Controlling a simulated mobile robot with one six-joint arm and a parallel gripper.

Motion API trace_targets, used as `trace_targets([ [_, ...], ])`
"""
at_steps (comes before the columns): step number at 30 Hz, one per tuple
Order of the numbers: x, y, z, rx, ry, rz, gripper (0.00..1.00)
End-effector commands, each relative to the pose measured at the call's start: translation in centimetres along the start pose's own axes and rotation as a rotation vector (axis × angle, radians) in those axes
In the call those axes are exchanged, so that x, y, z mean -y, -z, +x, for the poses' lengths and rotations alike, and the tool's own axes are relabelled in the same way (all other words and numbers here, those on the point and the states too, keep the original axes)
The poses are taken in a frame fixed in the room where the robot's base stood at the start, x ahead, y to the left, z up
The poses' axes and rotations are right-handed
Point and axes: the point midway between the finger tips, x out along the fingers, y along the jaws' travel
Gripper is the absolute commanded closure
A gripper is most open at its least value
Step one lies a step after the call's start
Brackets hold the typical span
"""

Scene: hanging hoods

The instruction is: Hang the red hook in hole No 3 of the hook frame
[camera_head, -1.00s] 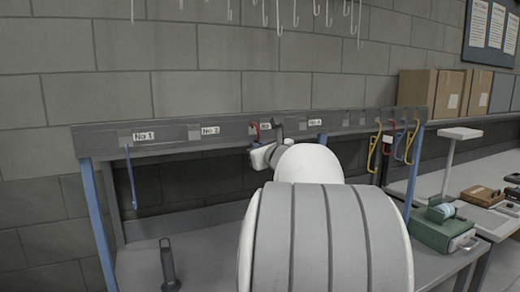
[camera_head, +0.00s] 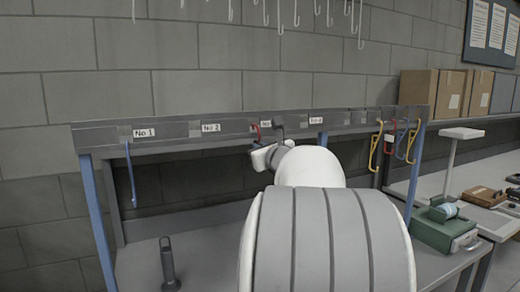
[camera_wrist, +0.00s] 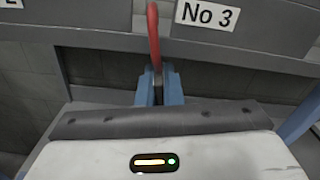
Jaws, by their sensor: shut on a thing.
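The red hook (camera_wrist: 153,35) stands upright in my gripper (camera_wrist: 158,88), whose blue fingers are shut on its lower part. In the head view the red hook (camera_head: 258,130) shows at the frame's beam, just left of the partly covered No 3 label. The No 3 label (camera_wrist: 207,14) is clear in the wrist view, right of the hook. The hook frame (camera_head: 175,131) is a grey beam on blue posts. Hole No 3 itself is hidden, and I cannot tell whether the hook is in it.
A blue hook (camera_head: 131,178) hangs under No 1. Yellow hooks (camera_head: 375,150), with red and blue ones, hang at the frame's right end. A dark upright tool (camera_head: 168,265) stands on the bench below. White hooks hang on the wall above.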

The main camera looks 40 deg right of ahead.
Motion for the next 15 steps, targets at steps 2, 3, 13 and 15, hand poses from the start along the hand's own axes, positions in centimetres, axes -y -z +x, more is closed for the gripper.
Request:
trace_targets([
  [2,-0.04,0.19,-0.01,0.001,0.000,0.000,1.00],
  [3,-0.06,0.24,-0.01,0.001,0.000,-0.001,1.00],
  [13,-0.16,0.72,-0.01,0.000,0.000,-0.001,1.00],
  [15,-0.18,0.83,0.00,0.000,0.000,-0.002,1.00],
])
